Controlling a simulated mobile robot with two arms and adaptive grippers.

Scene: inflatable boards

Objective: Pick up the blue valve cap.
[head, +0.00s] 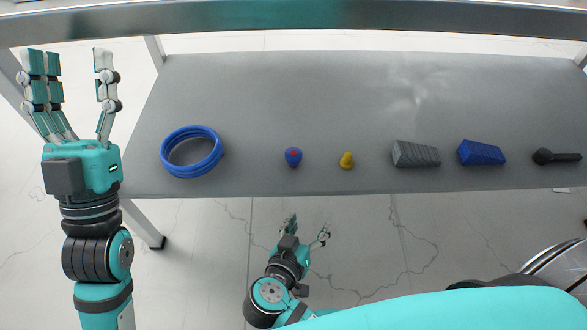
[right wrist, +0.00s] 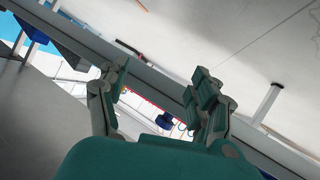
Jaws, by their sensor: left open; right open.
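The blue valve cap (head: 293,158) seems to be the small round blue piece with a red mark on top, near the front edge of the grey table (head: 270,95) in the head view. My right gripper (head: 306,230) is open, apart from it, in front of and below the table edge. In the right wrist view my right gripper's fingers (right wrist: 160,75) are spread, with a small blue object (right wrist: 165,121) showing between them in the background; I cannot tell whether it is the cap. My left gripper (head: 72,62) is open and empty, left of the table.
A coiled blue hose (head: 164,155) lies left of the cap. A yellow piece (head: 346,161) is close on its right, then a grey ridged block (head: 415,154), a blue block (head: 481,152) and a black tool (head: 556,156). The table's back half is clear. A metal beam (head: 300,15) crosses above.

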